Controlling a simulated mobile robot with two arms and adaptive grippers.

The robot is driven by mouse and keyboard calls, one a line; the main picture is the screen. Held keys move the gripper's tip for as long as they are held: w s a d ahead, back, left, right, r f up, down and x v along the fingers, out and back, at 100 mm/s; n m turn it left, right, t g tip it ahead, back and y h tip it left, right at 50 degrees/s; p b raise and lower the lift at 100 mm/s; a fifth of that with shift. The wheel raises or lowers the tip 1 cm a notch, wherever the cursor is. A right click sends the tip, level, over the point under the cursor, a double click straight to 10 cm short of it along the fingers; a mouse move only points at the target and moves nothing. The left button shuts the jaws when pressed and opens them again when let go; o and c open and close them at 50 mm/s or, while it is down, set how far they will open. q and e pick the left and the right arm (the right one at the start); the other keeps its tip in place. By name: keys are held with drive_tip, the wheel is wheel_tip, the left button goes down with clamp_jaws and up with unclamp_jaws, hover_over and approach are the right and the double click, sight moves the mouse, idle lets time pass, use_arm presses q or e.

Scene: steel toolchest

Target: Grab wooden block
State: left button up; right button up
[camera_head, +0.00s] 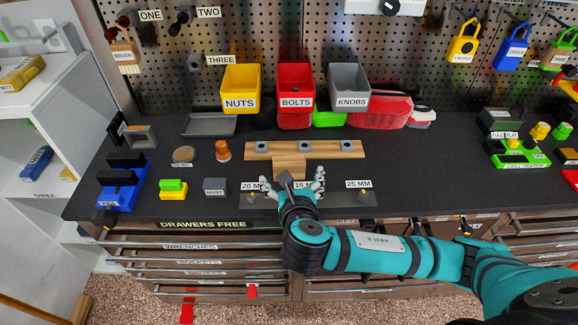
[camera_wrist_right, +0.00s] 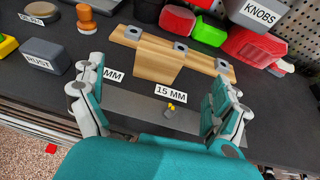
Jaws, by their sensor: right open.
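The wooden block (camera_head: 290,166) is light brown and sits on the dark bench top, its back against a long wooden strip (camera_head: 345,149) with grey square fittings. In the right wrist view the block (camera_wrist_right: 157,64) lies just beyond my fingers. My right gripper (camera_head: 292,182) is open and empty at the near side of the block. In the wrist view its fingers (camera_wrist_right: 158,98) are spread wide on either side of the 15 MM label, apart from the block. My left gripper is in neither view.
Yellow (camera_head: 240,80), red (camera_head: 296,82) and grey (camera_head: 349,80) bins stand behind the strip. A grey RUST block (camera_head: 215,186) and an orange knob (camera_head: 223,152) are to the left. The bench top right of the strip (camera_head: 430,165) is clear.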

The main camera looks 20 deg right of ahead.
sight(290, 163)
drive_tip(key=x, duration=0.6)
drive_tip(key=shift+f+p, duration=0.1)
drive_tip(key=shift+p, duration=0.25)
drive_tip(key=p+x, duration=0.1)
drive_tip(key=x, duration=0.3)
drive_tip(key=shift+d+f, duration=0.15)
drive_tip(key=shift+d, duration=0.05)
drive_tip(key=shift+w+d+f, duration=0.1)
drive_tip(key=shift+w+f, duration=0.25)
drive_tip(key=shift+w, duration=0.15)
drive_tip(key=shift+s, duration=0.1)
drive_tip(key=c, duration=1.1)
